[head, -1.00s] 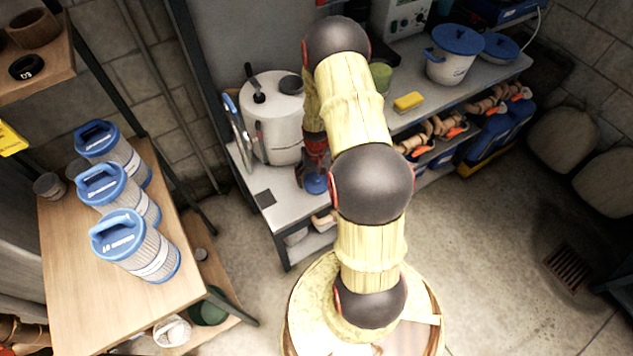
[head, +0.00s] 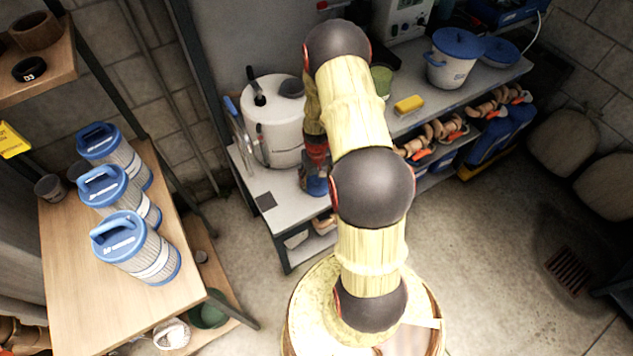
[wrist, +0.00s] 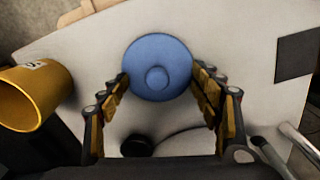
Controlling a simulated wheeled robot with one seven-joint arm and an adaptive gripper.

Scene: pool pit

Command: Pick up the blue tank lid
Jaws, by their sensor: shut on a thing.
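The blue tank lid (wrist: 157,67) is a round blue disc with a small raised knob in its middle. It fills the space between the two fingers of my gripper (wrist: 161,78) in the wrist view. The fingers touch it on opposite sides, and my gripper is shut on it. In the head view a small part of the blue lid (head: 315,187) shows below my gripper, over the grey bench top. My arm hides the rest. I cannot tell whether the lid is clear of the bench.
A white tank (head: 273,130) stands just left of my gripper. A yellow cup (wrist: 30,95) shows at left in the wrist view. A blue-lidded pot (head: 454,62) and a yellow sponge (head: 409,104) are on the bench. Several blue-capped filter cartridges stand on the wooden table (head: 75,275).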

